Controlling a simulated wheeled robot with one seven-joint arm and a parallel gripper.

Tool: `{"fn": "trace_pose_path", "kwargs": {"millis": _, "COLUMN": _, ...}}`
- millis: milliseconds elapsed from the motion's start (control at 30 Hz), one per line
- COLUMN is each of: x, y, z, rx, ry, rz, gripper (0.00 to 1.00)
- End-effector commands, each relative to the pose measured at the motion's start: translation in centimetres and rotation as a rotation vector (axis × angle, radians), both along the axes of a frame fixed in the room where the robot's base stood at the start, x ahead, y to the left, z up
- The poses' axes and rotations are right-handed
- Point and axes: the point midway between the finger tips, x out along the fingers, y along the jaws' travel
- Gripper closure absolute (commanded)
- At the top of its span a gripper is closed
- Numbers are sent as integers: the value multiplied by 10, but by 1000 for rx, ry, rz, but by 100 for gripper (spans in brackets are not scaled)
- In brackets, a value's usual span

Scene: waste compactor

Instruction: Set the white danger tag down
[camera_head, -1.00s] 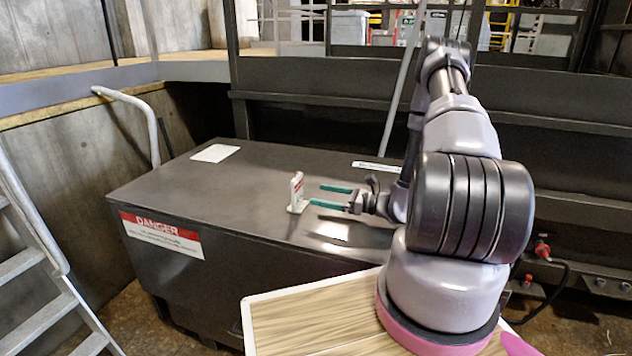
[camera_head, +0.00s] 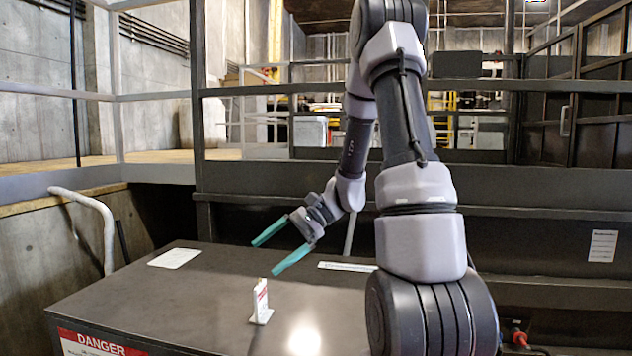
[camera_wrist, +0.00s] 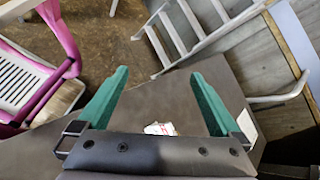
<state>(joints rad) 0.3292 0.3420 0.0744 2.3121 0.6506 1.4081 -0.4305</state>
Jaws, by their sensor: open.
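The white danger tag (camera_head: 261,303) stands upright on the dark metal top of the compactor box (camera_head: 200,300) in the head view. Red marking shows on its face. In the wrist view the tag (camera_wrist: 160,129) shows small between the fingers, partly cut off by the gripper body. My gripper (camera_head: 262,258) is open and empty, with its green fingers spread. It is raised above the box top, apart from the tag. The wrist view shows both fingers (camera_wrist: 165,75) wide apart with nothing between their tips.
A white sheet (camera_head: 174,258) and a white label strip (camera_head: 346,266) lie flat on the box top. A red and white DANGER sign (camera_head: 95,342) is on the box front. A grey handrail (camera_head: 95,215) stands at left. A metal ladder (camera_wrist: 195,40) shows in the wrist view.

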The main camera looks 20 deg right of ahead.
Motion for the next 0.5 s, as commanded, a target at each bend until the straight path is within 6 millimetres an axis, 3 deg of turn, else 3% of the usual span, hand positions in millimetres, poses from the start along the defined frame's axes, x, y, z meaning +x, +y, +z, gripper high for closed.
{"fn": "trace_pose_path", "kwargs": {"millis": 100, "x": -20, "y": 2, "z": 26, "rx": -130, "ry": -94, "rz": 81, "gripper": 0}}
{"fn": "trace_pose_path", "kwargs": {"millis": 500, "x": -79, "y": -15, "z": 96, "rx": -558, "ry": -441, "rz": 247, "gripper": 0}}
